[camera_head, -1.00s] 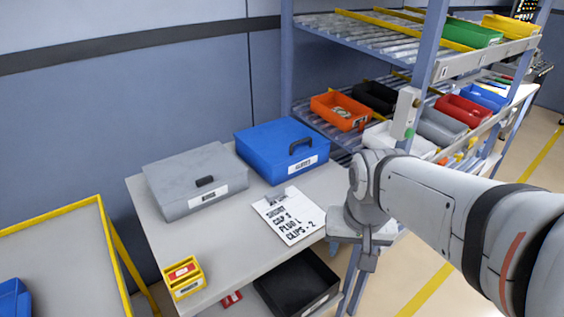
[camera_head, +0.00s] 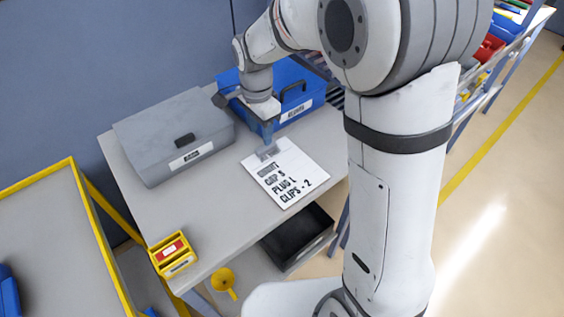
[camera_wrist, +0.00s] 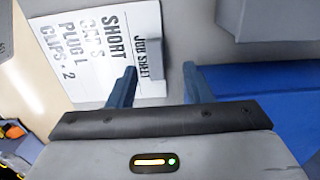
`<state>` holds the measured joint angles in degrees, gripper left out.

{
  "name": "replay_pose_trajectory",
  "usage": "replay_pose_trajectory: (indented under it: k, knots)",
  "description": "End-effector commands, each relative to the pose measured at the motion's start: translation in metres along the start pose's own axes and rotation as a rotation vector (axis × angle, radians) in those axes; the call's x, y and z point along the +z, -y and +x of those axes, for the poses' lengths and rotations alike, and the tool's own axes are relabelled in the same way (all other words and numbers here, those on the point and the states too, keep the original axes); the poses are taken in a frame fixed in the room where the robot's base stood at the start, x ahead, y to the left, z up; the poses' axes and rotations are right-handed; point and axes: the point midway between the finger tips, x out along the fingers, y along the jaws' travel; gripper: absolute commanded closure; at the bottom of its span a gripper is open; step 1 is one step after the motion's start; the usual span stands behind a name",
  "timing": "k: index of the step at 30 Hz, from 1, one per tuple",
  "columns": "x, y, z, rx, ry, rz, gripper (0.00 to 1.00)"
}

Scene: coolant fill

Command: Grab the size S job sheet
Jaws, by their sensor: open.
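The job sheet (camera_head: 300,168) is a white board lying flat on the grey table, printed SHORT, CAP S, PLUG L, CLIPS - 2. A grey block or clip (camera_wrist: 155,38) sits at its headed edge.
A grey case (camera_head: 172,128) stands left of the gripper and a blue case (camera_head: 297,88) stands behind it. A small yellow box (camera_head: 172,256) is at the table's front left corner. A black bin (camera_head: 297,240) and a yellow funnel (camera_head: 222,280) are below the table.

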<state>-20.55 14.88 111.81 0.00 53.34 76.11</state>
Motion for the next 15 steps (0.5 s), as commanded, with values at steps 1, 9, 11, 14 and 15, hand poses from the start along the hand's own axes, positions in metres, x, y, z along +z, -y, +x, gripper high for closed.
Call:
replay_pose_trajectory:
  k: [1, 9, 11, 14, 15]
  knots:
    - [-0.002, -0.002, 0.005, 0.003, 0.001, 0.001, 0.55]
    - [-0.010, -0.007, 0.043, 0.002, 0.001, 0.001, 0.55]
    - [-0.010, -0.007, 0.048, 0.002, 0.001, 0.001, 0.55]
    - [-0.010, -0.007, 0.051, 0.000, 0.000, 0.002, 0.55]
    - [-0.010, -0.007, 0.051, -0.001, 0.000, 0.002, 0.55]
